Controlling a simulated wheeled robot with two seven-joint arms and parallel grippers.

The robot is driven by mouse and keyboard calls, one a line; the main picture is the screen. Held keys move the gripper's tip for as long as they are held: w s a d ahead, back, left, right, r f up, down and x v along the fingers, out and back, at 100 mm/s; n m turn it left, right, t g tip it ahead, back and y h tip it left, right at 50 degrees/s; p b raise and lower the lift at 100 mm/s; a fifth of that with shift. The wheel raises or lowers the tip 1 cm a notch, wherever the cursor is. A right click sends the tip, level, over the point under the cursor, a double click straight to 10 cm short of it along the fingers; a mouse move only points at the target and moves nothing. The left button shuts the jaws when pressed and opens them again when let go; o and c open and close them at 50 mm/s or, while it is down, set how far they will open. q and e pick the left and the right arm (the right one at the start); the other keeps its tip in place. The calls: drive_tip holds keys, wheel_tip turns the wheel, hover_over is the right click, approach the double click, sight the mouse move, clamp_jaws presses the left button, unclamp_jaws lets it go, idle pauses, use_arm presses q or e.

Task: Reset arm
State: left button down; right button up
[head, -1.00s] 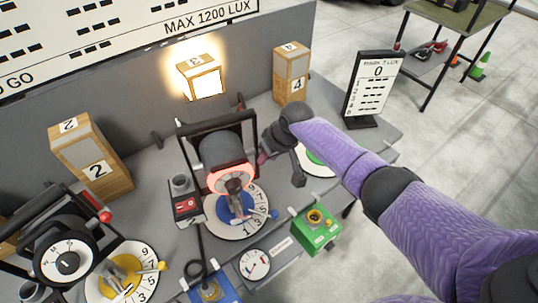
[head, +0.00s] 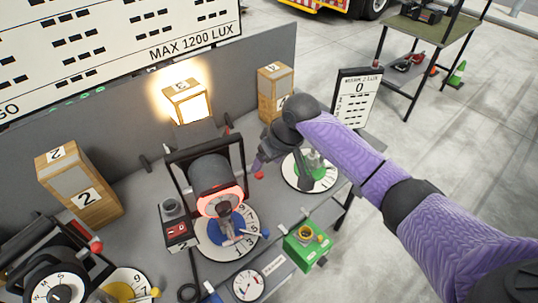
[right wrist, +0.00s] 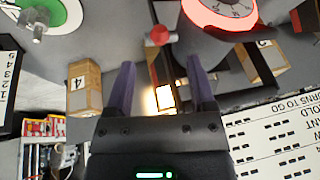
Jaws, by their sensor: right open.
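My right gripper (head: 263,158) is open and empty beside the middle lamp (head: 212,182), on its right side, above the bench. In the right wrist view its two purple fingers (right wrist: 160,88) stand wide apart with nothing between them. A red ball knob (head: 259,175) sits just below the fingers in the head view. It also shows beyond the fingertips in the right wrist view (right wrist: 160,35), apart from them. My purple right arm reaches in from the right and covers part of the bench. My left gripper is not in view.
A blue dial (head: 222,236) lies before the lamp, and a green dial (head: 312,172) right of the gripper. Box 4 (head: 275,85) stands behind the gripper; a lit box (head: 187,103) and box 2 (head: 82,185) stand left. A sign (head: 355,97) and green control box (head: 306,246) stand right.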

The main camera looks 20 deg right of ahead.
drive_tip(key=shift+s+d+r, duration=0.15)
drive_tip(key=shift+r, duration=0.35)
